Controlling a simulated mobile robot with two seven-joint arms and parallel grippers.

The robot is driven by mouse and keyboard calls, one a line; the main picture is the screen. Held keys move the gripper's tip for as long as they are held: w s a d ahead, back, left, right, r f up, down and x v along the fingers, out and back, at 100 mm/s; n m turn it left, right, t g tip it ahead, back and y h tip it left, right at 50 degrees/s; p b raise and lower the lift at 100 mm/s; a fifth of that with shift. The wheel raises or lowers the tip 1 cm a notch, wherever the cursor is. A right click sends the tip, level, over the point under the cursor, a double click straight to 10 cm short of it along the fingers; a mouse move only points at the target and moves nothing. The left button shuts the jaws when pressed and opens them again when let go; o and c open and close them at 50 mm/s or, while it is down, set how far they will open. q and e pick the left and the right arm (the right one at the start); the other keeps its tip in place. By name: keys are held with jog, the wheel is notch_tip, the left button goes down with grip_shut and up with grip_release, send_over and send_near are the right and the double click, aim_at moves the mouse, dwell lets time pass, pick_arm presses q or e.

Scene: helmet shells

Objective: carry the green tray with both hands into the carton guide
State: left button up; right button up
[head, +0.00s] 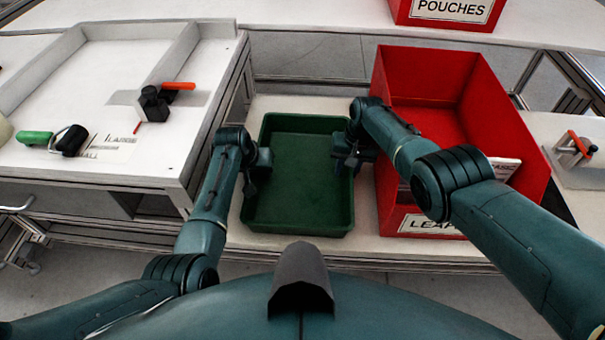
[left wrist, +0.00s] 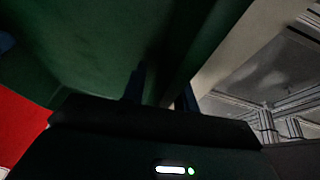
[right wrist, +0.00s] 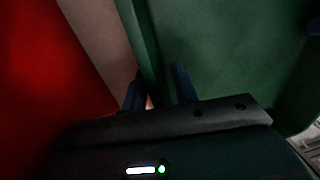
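The green tray (head: 300,195) is empty and rests on a low white surface in the middle of the head view. My left gripper (head: 262,162) is at its left wall; in the left wrist view the fingers (left wrist: 160,90) stand apart on either side of the wall (left wrist: 205,50). My right gripper (head: 347,160) is at its right wall; in the right wrist view the fingers (right wrist: 157,90) stand apart with the wall (right wrist: 143,45) between them. White raised rails (head: 160,60) at the upper left may be the carton guide; I cannot tell.
A large red bin (head: 510,130) stands close to the tray's right side. A red POUCHES bin (head: 447,10) is at the top. The white worktop (head: 100,140) at left holds an orange-handled tool (head: 157,100) and a green-handled tool (head: 55,140).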

jog(key=shift+f, duration=0.1)
dwell(0.3)
pick_arm(q)
grip_shut()
pick_arm(e)
grip_shut()
